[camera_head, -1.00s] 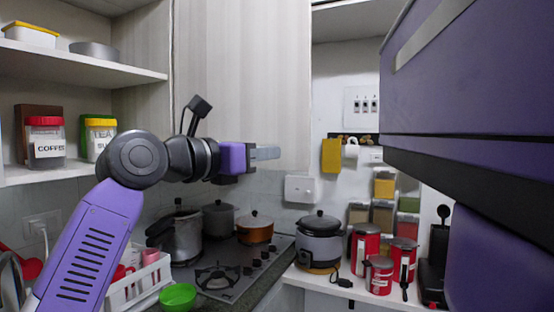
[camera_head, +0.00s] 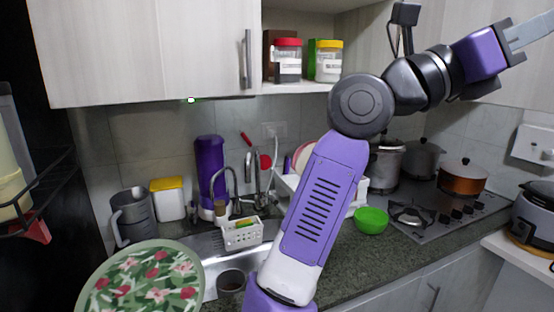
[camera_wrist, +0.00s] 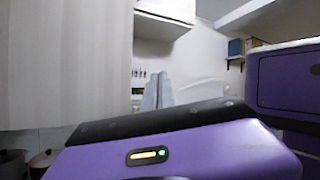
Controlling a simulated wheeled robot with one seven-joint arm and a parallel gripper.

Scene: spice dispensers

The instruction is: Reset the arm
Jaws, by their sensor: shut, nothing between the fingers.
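My gripper (camera_head: 527,38) is at the upper right of the head view, at the end of my raised purple and black arm. Its grey fingers are together with nothing between them. It is in the air above the level of the stove and touches nothing that I can see. In the wrist view the gripper's fingertips (camera_wrist: 157,95) show side by side in front of a white wall.
A stove (camera_head: 440,218) with pots stands below and beyond my arm. A green bowl (camera_head: 371,220) sits on the counter beside the arm. The sink (camera_head: 225,285), a floral plate (camera_head: 150,282) and wall cabinets (camera_head: 140,50) are to the left. A shelf holds jars (camera_head: 288,60).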

